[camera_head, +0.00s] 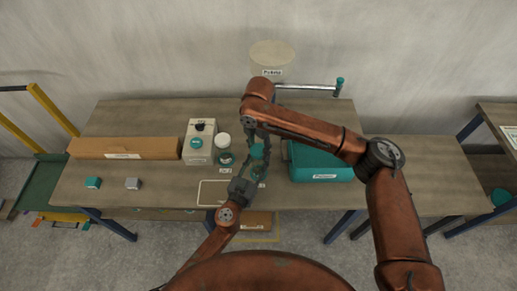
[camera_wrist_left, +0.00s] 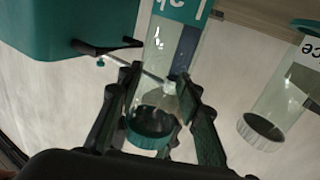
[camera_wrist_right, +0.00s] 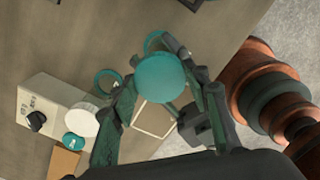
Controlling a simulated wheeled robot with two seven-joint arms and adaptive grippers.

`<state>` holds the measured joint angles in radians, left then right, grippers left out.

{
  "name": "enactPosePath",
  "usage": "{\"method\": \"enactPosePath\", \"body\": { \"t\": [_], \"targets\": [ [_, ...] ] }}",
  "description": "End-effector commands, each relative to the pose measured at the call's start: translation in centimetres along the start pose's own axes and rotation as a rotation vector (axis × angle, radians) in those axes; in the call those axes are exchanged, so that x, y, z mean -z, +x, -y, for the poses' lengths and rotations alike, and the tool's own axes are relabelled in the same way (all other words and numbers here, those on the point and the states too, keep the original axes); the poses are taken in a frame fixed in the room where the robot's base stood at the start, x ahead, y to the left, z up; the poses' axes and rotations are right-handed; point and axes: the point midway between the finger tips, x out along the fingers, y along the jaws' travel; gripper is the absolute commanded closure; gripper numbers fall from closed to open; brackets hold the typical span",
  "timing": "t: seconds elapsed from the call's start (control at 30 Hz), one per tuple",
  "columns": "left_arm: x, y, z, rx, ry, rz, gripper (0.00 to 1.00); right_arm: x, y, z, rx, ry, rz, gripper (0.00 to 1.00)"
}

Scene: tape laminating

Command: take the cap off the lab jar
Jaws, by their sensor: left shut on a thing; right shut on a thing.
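The teal round cap (camera_head: 257,152) is between the fingertips of my right gripper (camera_head: 258,142), which comes down from above and is shut on it. The cap also shows from above in the right wrist view (camera_wrist_right: 160,78). The lab jar is a clear cylinder with a teal label, upside down in the left wrist view (camera_wrist_left: 180,48); a teal ring shows at its lower end there. My left gripper (camera_head: 251,173) is shut on the jar from the front. The jar is mostly hidden in the head view. I cannot tell whether the cap still touches the jar.
A white-capped jar (camera_head: 223,143) stands close on the left, beside a white box with a black knob (camera_head: 197,153). A teal case (camera_head: 318,165) stands on the right. A cardboard box (camera_head: 125,148) and two small cubes are farther left. The table's right part is clear.

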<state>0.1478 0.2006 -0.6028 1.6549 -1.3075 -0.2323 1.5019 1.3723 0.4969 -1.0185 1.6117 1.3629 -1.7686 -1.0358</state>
Motion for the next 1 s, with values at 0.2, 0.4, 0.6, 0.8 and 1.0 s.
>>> {"method": "enactPosePath", "body": {
  "t": [0.2, 0.4, 0.6, 0.8, 1.0],
  "targets": [
    [0.0, 0.0, 0.0, 0.0, 0.0, 0.0, 1.0, 0.0, -0.1, 0.0, 0.0, 0.0, 0.0, 0.86],
    [0.0, 0.0, 0.0, 0.0, 0.0, 0.0, 1.0, 0.0, -0.4, 0.0, -0.001, 0.0, 0.0, 0.86],
    [0.0, 0.0, 0.0, 0.0, 0.0, 0.0, 1.0, 0.0, -2.5, -0.1, -0.003, 0.0, 0.002, 0.86],
    [0.0, 0.0, 0.0, 0.0, 0.0, 0.0, 1.0, 0.0, -4.2, 0.0, 0.0, 0.0, 0.001, 0.86],
    [0.0, 0.0, 0.0, 0.0, 0.0, 0.0, 0.65, 0.0, -4.2, 0.0, 0.0, 0.0, 0.001, 0.86]
  ]
}}
